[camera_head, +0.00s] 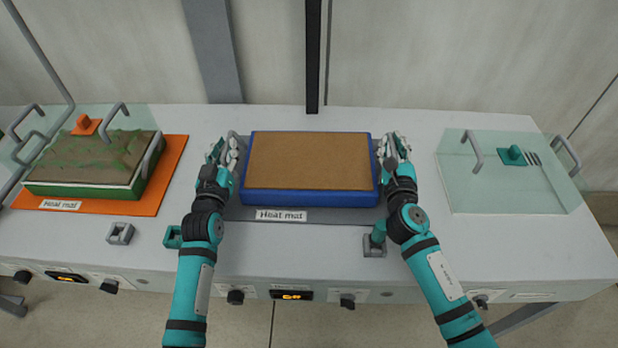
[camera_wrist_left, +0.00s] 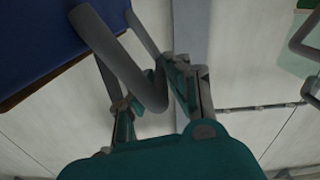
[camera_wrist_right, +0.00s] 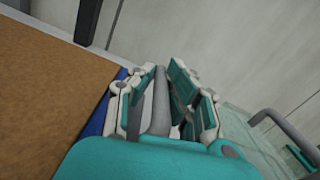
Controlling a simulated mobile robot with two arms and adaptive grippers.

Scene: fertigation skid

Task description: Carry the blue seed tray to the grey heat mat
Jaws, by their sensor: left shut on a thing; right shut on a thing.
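The blue seed tray (camera_head: 310,198), filled with level brown soil, is over the grey heat mat (camera_head: 345,215) at the middle of the bench. The mat shows along the tray's front and sides; whether the tray rests on it or hangs just above it I cannot tell. My left gripper (camera_head: 228,155) is shut on the tray's left handle, a grey bar that shows in the left wrist view (camera_wrist_left: 125,65). My right gripper (camera_head: 393,148) is shut on the right handle, which shows between the fingers in the right wrist view (camera_wrist_right: 160,105). The tray looks level.
At left, a green tray with sprouts (camera_head: 95,160) sits on an orange mat (camera_head: 168,178). At right, a clear lid (camera_head: 510,195) with grey handles lies on the white bench. Small grey blocks (camera_head: 120,233) stand near the front edge. A dark post (camera_head: 313,55) rises behind.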

